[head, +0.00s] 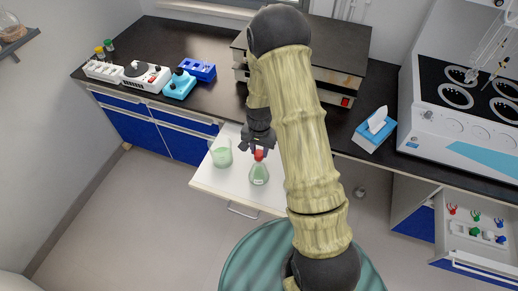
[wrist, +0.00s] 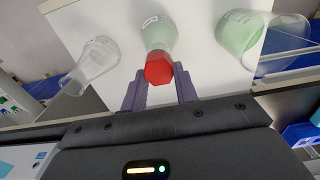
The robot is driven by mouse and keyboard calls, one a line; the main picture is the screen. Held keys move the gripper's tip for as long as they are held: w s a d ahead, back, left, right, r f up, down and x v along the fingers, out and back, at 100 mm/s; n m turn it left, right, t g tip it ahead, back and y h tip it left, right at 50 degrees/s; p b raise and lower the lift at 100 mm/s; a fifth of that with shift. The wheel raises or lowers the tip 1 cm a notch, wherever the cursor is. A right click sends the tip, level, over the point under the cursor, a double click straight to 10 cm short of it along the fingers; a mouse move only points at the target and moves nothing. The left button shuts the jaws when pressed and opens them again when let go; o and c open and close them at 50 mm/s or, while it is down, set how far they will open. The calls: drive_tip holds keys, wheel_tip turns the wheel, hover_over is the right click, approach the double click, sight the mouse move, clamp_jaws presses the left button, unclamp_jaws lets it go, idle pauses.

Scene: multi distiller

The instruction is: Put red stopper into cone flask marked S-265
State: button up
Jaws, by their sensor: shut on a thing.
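The red stopper (wrist: 158,69) is held between the fingers of my gripper (wrist: 160,88), which is shut on it. In the head view the red stopper (head: 259,155) is at the mouth of a cone flask (head: 259,174) with pale green liquid, just below my gripper (head: 260,146). In the wrist view the stopper lines up with the neck of this flask (wrist: 160,33). Whether it is seated in the neck or just above it, I cannot tell. The flask has a small label, too blurred to read.
A beaker of green liquid (head: 221,153) stands left of the flask. A clear flask (wrist: 93,65) shows on the other side in the wrist view; my arm hides it in the head view. An open drawer at right (head: 478,232) holds several coloured stoppers. A tissue box (head: 375,130) is on the counter.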

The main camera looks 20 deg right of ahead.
drive_tip(key=shift+f, duration=0.1)
drive_tip(key=o, duration=1)
wheel_tip(320, 180, up, 18)
drive_tip(key=shift+f+b, duration=0.25)
drive_tip(key=shift+b, duration=1)
drive_tip(key=s+n+t, duration=0.1)
drive_tip(key=s+n, duration=0.1)
drive_tip(key=s, duration=0.3)
drive_tip(key=s+n, duration=0.2)
drive_tip(key=s, duration=0.3)
drive_tip(key=s+n+t, duration=0.1)
drive_tip(key=s+n, duration=0.2)
drive_tip(key=s, duration=0.1)
drive_tip(key=shift+s+a+r+t, duration=0.1)
drive_tip(key=shift+s+a+t, duration=0.2)
drive_tip(key=shift+s, duration=0.1)
